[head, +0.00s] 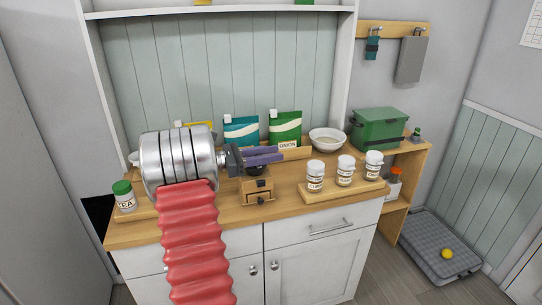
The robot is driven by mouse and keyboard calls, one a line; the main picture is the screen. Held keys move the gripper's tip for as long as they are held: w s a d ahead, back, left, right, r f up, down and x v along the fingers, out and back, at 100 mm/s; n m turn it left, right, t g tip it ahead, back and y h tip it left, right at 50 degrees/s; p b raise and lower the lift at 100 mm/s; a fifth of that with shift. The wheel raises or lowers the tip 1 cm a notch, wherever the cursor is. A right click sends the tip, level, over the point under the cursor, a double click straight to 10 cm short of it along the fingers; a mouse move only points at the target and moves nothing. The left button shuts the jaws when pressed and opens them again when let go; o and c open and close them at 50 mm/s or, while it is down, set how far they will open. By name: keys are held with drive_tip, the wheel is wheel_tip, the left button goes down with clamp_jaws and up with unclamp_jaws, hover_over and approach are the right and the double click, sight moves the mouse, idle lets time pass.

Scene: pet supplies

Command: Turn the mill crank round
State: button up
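The mill (257,190) is a small wooden box with a dark top and a drawer with a dark knob. It stands upright on the wooden counter, left of the middle. My gripper (281,154) reaches in from the left, its purple fingers pointing right, just above and behind the mill in the picture. The two fingers lie close to each other, and I cannot tell whether they are open or shut, or whether they touch anything. The crank does not show clearly; my gripper covers the area above the mill's top.
Three labelled jars (345,170) stand on a wooden board right of the mill. Behind are a teal bag (241,130), a green bag (285,127), an ONION-labelled holder (296,153) and a pale bowl (327,140). A green-lidded jar (124,196) stands at left. Bare counter (240,213) shows in front.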

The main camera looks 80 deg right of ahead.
drive_tip(key=shift+o, duration=1)
drive_tip(key=shift+f, duration=0.1)
drive_tip(key=v, duration=1.4)
